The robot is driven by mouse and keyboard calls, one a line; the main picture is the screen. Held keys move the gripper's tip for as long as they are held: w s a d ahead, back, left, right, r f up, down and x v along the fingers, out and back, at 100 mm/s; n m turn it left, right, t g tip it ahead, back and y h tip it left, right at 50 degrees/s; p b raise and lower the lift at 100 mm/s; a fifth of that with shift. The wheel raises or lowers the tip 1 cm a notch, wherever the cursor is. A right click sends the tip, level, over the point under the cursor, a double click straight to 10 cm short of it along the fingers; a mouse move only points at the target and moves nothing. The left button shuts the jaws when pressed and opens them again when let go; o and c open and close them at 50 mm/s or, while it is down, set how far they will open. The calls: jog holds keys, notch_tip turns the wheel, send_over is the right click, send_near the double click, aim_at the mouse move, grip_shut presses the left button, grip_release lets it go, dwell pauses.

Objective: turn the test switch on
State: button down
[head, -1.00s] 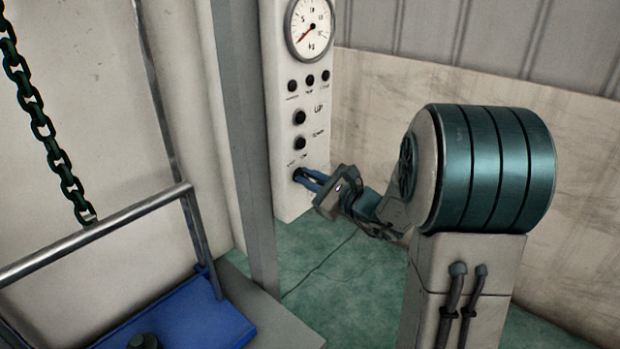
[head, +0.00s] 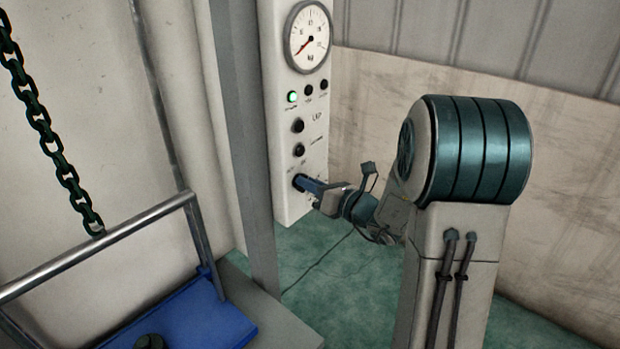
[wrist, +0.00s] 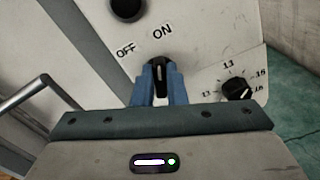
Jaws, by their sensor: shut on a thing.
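The test switch (wrist: 158,78) is a black rotary knob on the light panel, with OFF and ON printed beside it in the wrist view. Its white pointer line is close to upright in that view, pointing nearer ON than OFF. My gripper (wrist: 159,85) has its blue fingers around the knob, shut on it. In the head view my gripper (head: 305,184) reaches the lower part of the panel (head: 285,205) from the right, and its fingers mostly hide the switch. A green lamp (head: 292,97) is lit under the gauge.
A round gauge (head: 309,37) tops the panel; two black buttons (head: 298,126) sit above the switch. A numbered dial (wrist: 237,89) is right of the switch. A grey post (head: 245,150), a railed blue platform (head: 205,310) and a chain (head: 60,160) are at left.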

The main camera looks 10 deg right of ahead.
jog(key=shift+d+r+m+p, duration=0.15)
jog(key=shift+m+p, duration=0.2)
jog(key=shift+m, duration=0.35)
jog(key=shift+w, duration=0.1)
jog(key=c, duration=1.5)
grip_release()
jog(key=shift+o, duration=0.2)
jog(key=b+v, duration=0.1)
jog(key=v, duration=1.3)
jog(key=shift+b, duration=0.35)
